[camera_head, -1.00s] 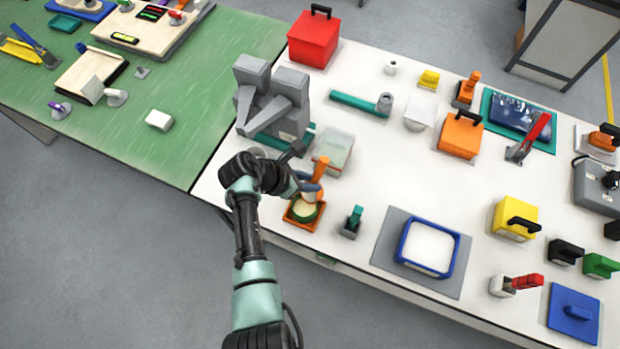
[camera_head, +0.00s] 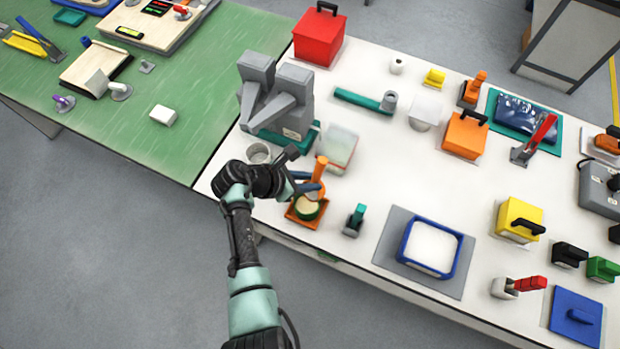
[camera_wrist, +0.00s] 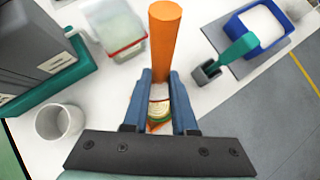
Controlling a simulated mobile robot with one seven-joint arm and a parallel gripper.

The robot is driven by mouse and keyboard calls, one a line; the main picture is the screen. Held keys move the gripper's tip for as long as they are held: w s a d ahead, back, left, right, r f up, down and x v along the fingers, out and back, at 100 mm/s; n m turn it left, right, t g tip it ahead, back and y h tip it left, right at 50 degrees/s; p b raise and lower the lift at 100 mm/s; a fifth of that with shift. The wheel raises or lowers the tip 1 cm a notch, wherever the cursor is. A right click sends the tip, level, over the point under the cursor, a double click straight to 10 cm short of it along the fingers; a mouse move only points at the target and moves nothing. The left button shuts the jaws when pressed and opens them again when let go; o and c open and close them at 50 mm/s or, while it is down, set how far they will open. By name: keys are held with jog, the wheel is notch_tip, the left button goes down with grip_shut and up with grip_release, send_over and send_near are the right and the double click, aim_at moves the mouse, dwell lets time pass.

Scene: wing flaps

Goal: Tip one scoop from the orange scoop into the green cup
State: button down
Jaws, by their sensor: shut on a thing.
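The orange scoop shows as an upright-looking orange handle (camera_head: 321,168) in the head view and a thick orange rod (camera_wrist: 165,38) in the wrist view. My gripper (camera_head: 314,188) is shut on the scoop, its blue fingers (camera_wrist: 160,82) either side of it.
A grey metal cup (camera_head: 259,153) and a clear red-rimmed container (camera_head: 338,148) stand close by. The grey machine (camera_head: 276,95) rises behind. A teal-handled tool (camera_head: 355,219) and a blue tray of white material (camera_head: 428,246) are to the right.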

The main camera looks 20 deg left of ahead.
jog(key=shift+f, duration=0.1)
jog(key=shift+s+a+t+b, duration=0.15)
jog(key=shift+s+t+b, duration=0.15)
jog(key=shift+t, duration=0.1)
jog(key=shift+s+a+f+t+h+b, duration=0.2)
jog(key=shift+s+t+h+b, duration=0.2)
jog(key=shift+t+b, duration=0.3)
jog(key=shift+s+a+f+t+h+b, duration=0.2)
jog(key=shift+t+h+b, duration=0.25)
jog(key=shift+b, duration=0.3)
dwell(1.2)
jog(key=shift+r, duration=0.1)
